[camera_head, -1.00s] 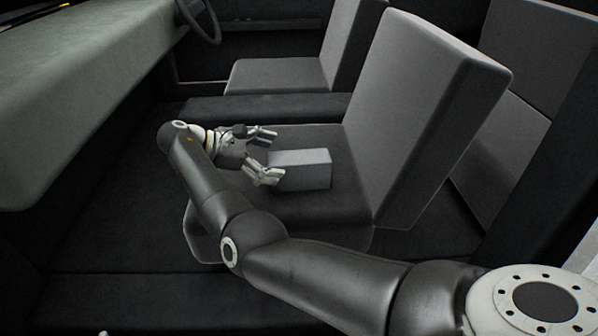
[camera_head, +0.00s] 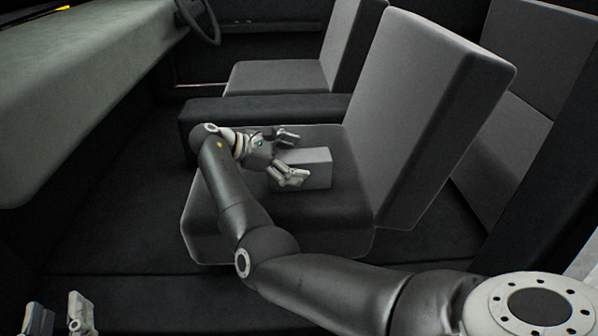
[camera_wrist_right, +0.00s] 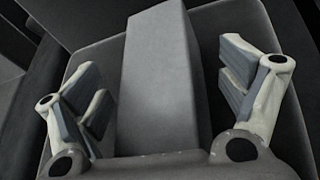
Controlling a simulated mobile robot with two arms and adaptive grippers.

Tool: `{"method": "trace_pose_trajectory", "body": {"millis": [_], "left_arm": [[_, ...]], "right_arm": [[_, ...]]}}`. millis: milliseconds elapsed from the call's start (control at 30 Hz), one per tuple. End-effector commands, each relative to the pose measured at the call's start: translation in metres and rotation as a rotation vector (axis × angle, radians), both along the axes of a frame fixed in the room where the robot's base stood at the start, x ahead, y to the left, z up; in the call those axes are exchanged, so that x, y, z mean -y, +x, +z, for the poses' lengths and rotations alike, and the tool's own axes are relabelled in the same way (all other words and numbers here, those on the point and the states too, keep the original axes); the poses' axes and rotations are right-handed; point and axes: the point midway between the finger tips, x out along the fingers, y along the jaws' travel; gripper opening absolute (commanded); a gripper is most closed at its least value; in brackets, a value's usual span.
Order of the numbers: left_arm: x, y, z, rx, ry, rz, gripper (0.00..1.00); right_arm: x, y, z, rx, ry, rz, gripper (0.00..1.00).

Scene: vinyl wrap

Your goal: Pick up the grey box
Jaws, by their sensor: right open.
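The grey box (camera_head: 315,168) lies on the dark cushion of the near seat, close to the backrest. My right gripper (camera_head: 294,157) is open, with its fingers on either side of the box's near end. In the right wrist view the box (camera_wrist_right: 160,75) runs lengthwise between the two spread fingers (camera_wrist_right: 165,95), with a gap on each side. My left gripper (camera_head: 58,314) shows at the bottom left corner, its two fingers apart and empty, far from the box.
The near seat's tall backrest (camera_head: 425,110) rises right of the box. A dark console (camera_head: 265,108) lies behind the seat cushion, with a second seat (camera_head: 280,77) beyond. The dashboard (camera_head: 90,90) is at left, with open dark floor (camera_head: 120,215) below it.

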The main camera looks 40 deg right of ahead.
Motion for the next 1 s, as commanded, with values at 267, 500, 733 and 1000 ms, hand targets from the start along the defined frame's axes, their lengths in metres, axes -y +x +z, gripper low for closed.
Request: {"method": "trace_pose_trajectory", "body": {"millis": [267,500,733,1000], "left_arm": [[0.0001,0.0000,0.0004,0.001,0.000,0.000,0.40],[0.0000,0.0001,0.0002,0.000,0.000,0.000,0.40],[-0.0001,0.0001,0.0001,0.000,0.000,0.000,0.40],[-0.0001,0.0001,0.0004,-0.001,0.000,0.000,0.40]], "right_arm": [[0.0001,-0.0002,0.0000,0.000,0.000,0.000,0.83],[-0.0002,-0.0002,-0.0002,-0.001,0.002,0.000,0.52],[-0.0003,-0.0003,-0.0009,-0.002,0.002,0.000,0.22],[0.0001,0.0000,0.0007,0.000,-0.001,0.000,0.21]]}}
